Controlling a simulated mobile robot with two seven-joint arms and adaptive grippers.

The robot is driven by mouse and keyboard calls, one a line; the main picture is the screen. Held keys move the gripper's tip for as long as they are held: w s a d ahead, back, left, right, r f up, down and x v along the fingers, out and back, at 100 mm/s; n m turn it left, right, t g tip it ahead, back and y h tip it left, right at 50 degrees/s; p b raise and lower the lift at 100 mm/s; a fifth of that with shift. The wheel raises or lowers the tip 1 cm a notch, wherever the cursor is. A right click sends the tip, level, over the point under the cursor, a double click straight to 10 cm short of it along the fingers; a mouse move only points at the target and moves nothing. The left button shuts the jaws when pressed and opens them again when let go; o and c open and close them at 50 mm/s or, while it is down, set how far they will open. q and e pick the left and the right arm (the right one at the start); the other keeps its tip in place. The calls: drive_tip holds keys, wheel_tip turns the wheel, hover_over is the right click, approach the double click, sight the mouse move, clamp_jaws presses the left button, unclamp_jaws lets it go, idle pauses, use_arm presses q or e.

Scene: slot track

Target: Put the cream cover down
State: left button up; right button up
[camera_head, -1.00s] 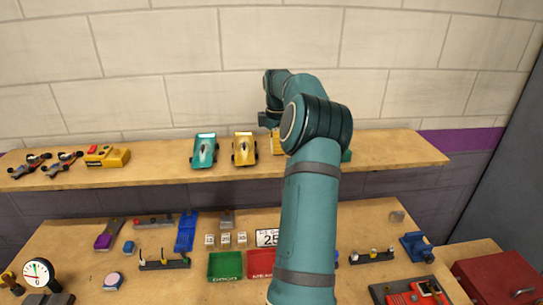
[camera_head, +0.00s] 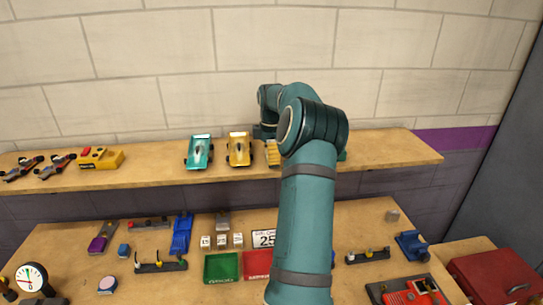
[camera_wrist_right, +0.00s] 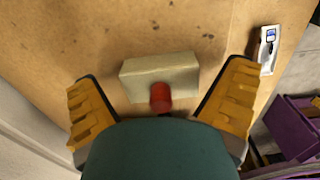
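The cream cover (camera_wrist_right: 150,78) is a pale block with a red knob (camera_wrist_right: 160,97) at its near side in the right wrist view. It appears to rest on the wooden shelf top. My right gripper (camera_wrist_right: 161,84) is open, with one yellow finger pad on each side of the cover and a gap on both sides. In the head view the right gripper (camera_head: 271,150) is low at the upper shelf, mostly hidden behind my own arm. The cover is hidden there. My left gripper is not in view.
On the upper shelf (camera_head: 385,150), a yellow car (camera_head: 239,149) and a teal car (camera_head: 199,152) stand just left of the gripper. The shelf's right part is clear.

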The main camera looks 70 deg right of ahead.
drive_tip(key=shift+r, duration=0.15)
wheel_tip(320, 180, up, 12)
drive_tip(key=shift+p, duration=1.05)
